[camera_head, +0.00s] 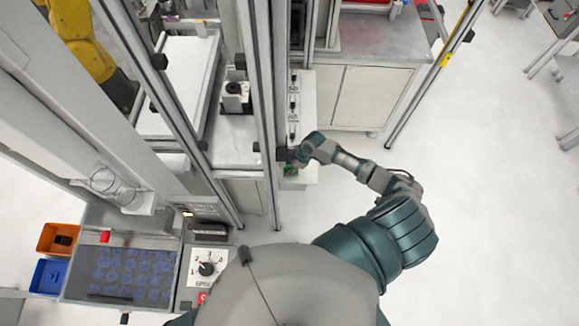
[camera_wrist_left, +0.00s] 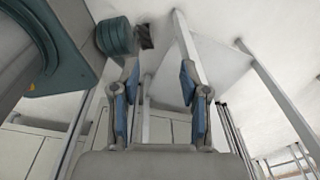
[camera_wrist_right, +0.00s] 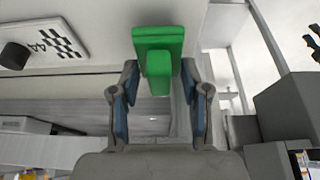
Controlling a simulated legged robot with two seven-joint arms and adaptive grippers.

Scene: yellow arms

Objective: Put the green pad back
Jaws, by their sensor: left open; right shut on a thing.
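The green pad (camera_wrist_right: 158,42) is a bright green block with a narrower stem, large in the right wrist view. My right gripper (camera_wrist_right: 159,78) is shut on its stem, and the wide part sticks out beyond the fingertips. I cannot tell whether the pad touches the panel. My left gripper (camera_wrist_left: 160,85) is open and empty in the left wrist view; the head view does not show it.
Metal posts (camera_head: 263,110) stand just left of my right gripper. A grey cabinet (camera_head: 375,75) is behind it. At lower left are a tray of blue pieces (camera_head: 180,268), a dial box (camera_head: 207,268), and orange (camera_head: 48,238) and blue (camera_head: 48,277) bins.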

